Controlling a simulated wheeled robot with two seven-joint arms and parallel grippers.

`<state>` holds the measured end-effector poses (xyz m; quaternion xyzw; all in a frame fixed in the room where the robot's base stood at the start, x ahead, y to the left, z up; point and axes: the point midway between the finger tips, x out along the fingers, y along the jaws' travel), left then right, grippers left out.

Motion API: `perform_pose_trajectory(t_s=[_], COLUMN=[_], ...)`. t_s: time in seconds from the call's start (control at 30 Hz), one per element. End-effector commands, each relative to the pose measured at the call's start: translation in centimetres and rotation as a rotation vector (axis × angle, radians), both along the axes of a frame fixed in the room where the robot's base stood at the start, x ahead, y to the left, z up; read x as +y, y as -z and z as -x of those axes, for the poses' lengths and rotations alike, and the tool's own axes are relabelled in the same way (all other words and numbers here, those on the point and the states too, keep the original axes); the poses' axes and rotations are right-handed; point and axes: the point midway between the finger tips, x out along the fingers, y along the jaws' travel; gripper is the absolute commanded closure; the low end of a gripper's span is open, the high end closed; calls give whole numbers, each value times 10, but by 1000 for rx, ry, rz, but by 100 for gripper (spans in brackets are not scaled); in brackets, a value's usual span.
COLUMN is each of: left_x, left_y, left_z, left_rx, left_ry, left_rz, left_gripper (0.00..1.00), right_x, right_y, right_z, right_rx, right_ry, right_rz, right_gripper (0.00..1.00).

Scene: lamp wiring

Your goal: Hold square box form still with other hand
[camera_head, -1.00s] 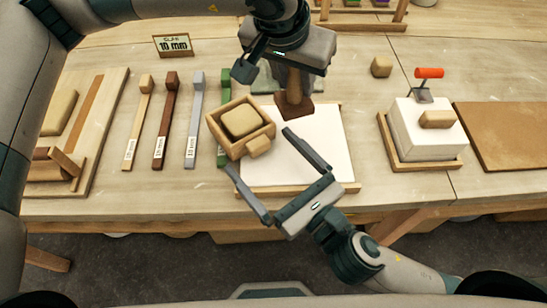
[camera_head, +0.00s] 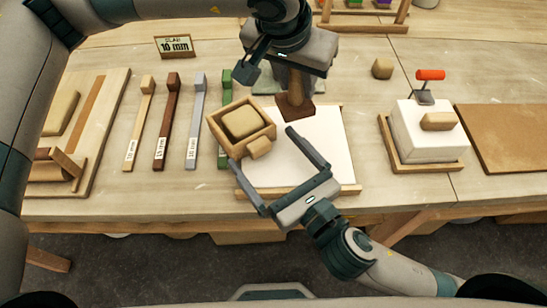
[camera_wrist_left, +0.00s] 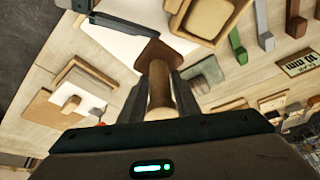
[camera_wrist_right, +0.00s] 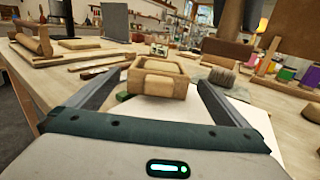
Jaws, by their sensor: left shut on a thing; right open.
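The square box form (camera_head: 216,134) is a wooden frame with a pale block (camera_head: 243,122) inside and a small knob on its near side. It lies over the left part of the white board (camera_head: 325,140). My right gripper (camera_head: 264,148) is open, coming from the near side. In the right wrist view the form (camera_wrist_right: 157,84) sits ahead between the finger lines; contact cannot be told. My left gripper (camera_head: 272,72) is shut on the handle of a brown wooden tamper-like tool (camera_head: 296,107), just right of the form. The tool's head also shows in the left wrist view (camera_wrist_left: 158,50).
Several upright-handled bars, including a brown one (camera_head: 166,125), lie left of the form. A white block in a wooden tray (camera_head: 393,155) and a brown board (camera_head: 510,135) are to the right.

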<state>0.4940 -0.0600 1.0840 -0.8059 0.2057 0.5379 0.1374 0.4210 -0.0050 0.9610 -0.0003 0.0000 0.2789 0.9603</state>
Motion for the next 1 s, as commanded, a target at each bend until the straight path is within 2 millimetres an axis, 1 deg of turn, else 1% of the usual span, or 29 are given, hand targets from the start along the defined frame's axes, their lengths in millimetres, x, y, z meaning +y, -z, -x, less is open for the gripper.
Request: perform_pose_trajectory(t_s=[0.4, 0.53, 0.73, 1.0], left_x=[0, 0, 0, 0], left_y=[0, 0, 0, 0], left_z=[0, 0, 0, 0], left_rx=[-1, -1, -1, -1], left_ry=[0, 0, 0, 0], left_rz=[0, 0, 0, 0], left_gripper=[99, 99, 99, 99], right_x=[35, 44, 51, 53], right_y=[-2, -1, 0, -1], right_z=[-55, -69, -81, -83], right_rx=[-3, -2, 0, -1], right_ry=[0, 0, 0, 0], right_rz=[-2, -1, 0, -1], right_gripper=[0, 0, 0, 0])
